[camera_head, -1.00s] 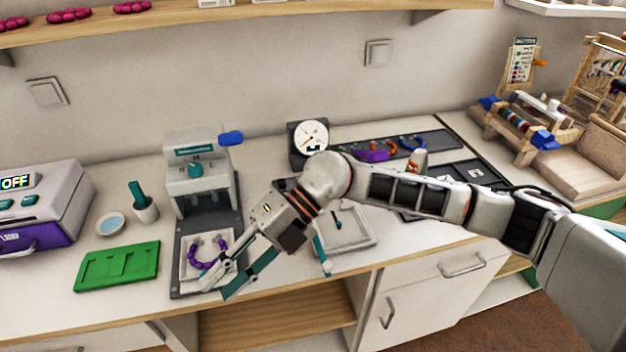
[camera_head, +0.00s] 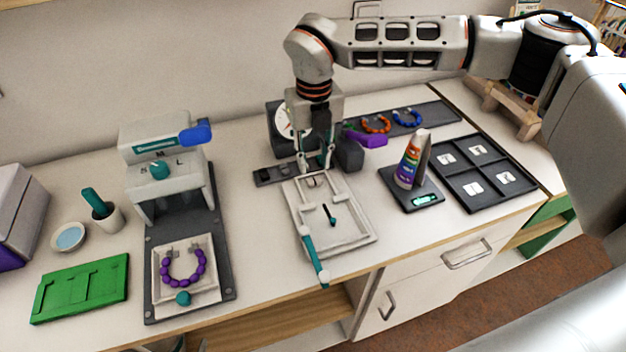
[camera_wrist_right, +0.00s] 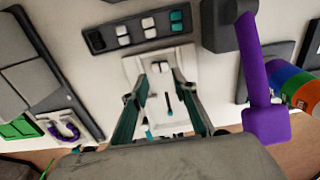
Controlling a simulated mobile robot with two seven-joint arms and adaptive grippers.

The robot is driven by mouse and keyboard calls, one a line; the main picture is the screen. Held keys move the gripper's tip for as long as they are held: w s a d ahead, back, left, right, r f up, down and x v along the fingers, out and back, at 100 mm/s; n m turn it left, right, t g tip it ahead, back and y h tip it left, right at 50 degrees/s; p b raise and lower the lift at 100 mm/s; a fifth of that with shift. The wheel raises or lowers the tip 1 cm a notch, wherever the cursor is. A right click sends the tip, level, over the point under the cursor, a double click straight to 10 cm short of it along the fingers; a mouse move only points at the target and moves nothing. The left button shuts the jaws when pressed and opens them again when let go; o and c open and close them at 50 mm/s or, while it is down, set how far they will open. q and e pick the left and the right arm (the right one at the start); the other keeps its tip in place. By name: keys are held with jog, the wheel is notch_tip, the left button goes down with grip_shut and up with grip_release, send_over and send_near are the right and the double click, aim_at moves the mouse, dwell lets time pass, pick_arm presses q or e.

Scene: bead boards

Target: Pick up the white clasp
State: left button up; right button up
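In the head view this dark tray (camera_head: 268,175) is partly covered by my right gripper, and I cannot make out the clasps there. My right gripper (camera_head: 316,164) points down just above the tray's area, behind the white press plate. In the right wrist view its fingers (camera_wrist_right: 160,80) are apart with nothing between them. My left gripper is not in view.
The white press plate (camera_head: 358,238) with a teal lever (camera_head: 312,258) lies in front. A purple-handled tool (camera_head: 370,139) and a gauge (camera_head: 284,122) stand close behind. A purple bracelet (camera_head: 198,266) is at left.

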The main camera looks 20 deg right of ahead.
aim_at(314, 180)
notch_tip(314, 180, down, 5)
jog(key=shift+f, duration=0.2)
jog(key=c, duration=0.5)
jog(key=shift+o, duration=0.2)
jog(key=shift+r, duration=0.15)
notch_tip(314, 180, up, 20)
jog(key=p, duration=0.1)
